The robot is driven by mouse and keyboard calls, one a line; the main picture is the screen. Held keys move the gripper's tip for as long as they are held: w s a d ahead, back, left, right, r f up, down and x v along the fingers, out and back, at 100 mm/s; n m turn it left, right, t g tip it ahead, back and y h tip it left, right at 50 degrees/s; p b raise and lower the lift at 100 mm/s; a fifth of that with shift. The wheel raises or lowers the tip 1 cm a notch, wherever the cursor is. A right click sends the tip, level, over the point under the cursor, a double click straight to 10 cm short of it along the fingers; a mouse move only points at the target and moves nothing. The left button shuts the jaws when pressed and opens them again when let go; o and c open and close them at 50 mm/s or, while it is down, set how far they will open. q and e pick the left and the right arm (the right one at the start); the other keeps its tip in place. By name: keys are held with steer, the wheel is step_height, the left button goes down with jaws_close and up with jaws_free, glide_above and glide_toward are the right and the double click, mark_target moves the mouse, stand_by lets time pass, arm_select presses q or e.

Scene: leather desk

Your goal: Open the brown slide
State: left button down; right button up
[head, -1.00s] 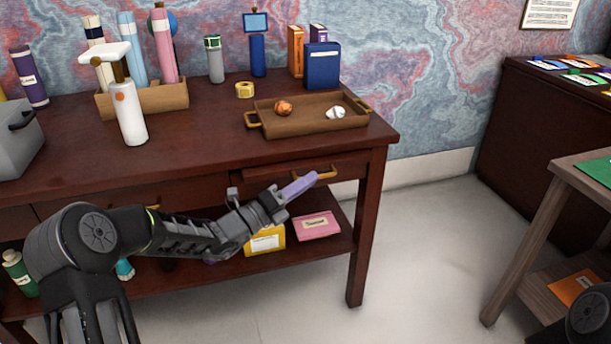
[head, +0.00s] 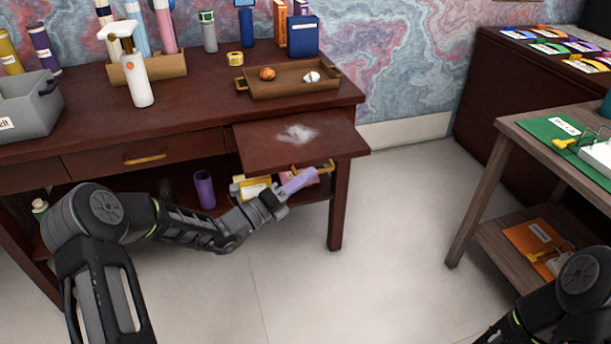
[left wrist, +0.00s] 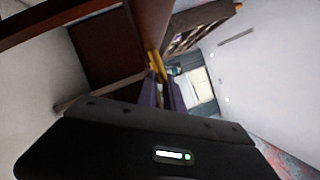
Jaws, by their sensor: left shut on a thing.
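The brown slide (head: 270,138) is a flat board standing well out from under the right part of the desk top (head: 190,103). A whitish smudge lies on its upper face. Its brass handle (head: 325,168) is on the front edge. My left gripper (head: 308,176), with purple fingers, is shut on this handle at the slide's front. In the left wrist view the yellow handle (left wrist: 155,62) shows at the fingertips (left wrist: 163,82). My right gripper is out of view; only part of my right arm shows at the lower right.
A wooden tray (head: 290,92) with two small items stands on the desk top behind the slide. A drawer with a brass handle (head: 145,159) is left of it. A purple cylinder (head: 204,190) stands on the lower shelf. Open floor lies between the desk and the side table (head: 495,160).

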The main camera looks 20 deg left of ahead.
arm_select(q)
steer(key=c, duration=1.5)
jaws_free()
steer(key=shift+a, duration=0.1)
steer(key=v, duration=0.7)
steer(key=shift+s+a+p, duration=0.2)
steer(key=shift+s+p, duration=0.1)
steer(key=shift+p, duration=0.1)
steer(key=shift+f, duration=0.15)
